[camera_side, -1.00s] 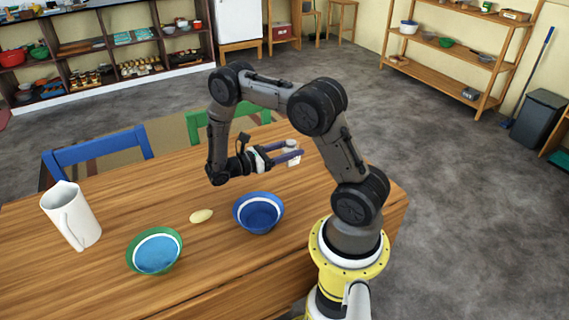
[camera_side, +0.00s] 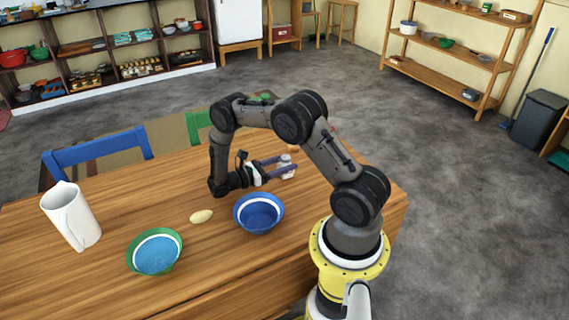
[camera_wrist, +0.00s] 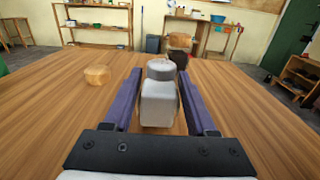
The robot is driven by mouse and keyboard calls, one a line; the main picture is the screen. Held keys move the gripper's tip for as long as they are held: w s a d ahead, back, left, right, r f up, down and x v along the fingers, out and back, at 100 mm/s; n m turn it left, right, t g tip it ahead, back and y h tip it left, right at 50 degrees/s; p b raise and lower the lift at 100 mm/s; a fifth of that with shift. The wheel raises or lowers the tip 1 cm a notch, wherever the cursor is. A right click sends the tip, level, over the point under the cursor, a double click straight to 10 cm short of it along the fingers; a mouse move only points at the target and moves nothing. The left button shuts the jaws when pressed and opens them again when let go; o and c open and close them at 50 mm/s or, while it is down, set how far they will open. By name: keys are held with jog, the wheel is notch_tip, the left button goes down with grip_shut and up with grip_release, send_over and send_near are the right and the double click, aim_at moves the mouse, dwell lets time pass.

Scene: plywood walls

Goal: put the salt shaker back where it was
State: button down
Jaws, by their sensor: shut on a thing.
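The salt shaker (camera_side: 287,170), white with a grey cap, stands upright between the fingers of my gripper (camera_side: 286,164) over the far right part of the wooden table. In the wrist view the shaker (camera_wrist: 158,104) is between the two purple fingers of my gripper (camera_wrist: 159,76), which are shut on it. Its base is low over the tabletop; I cannot tell whether it touches. No mark of its earlier place shows.
A blue bowl (camera_side: 258,214), a pale oval object (camera_side: 201,217), a green bowl (camera_side: 155,252) and a white pitcher (camera_side: 71,215) stand on the table (camera_side: 130,205). A round wooden object (camera_wrist: 97,75) lies left of the shaker in the wrist view.

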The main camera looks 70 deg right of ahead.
jog(key=shift+f, duration=0.1)
jog(key=shift+c, duration=1)
grip_release()
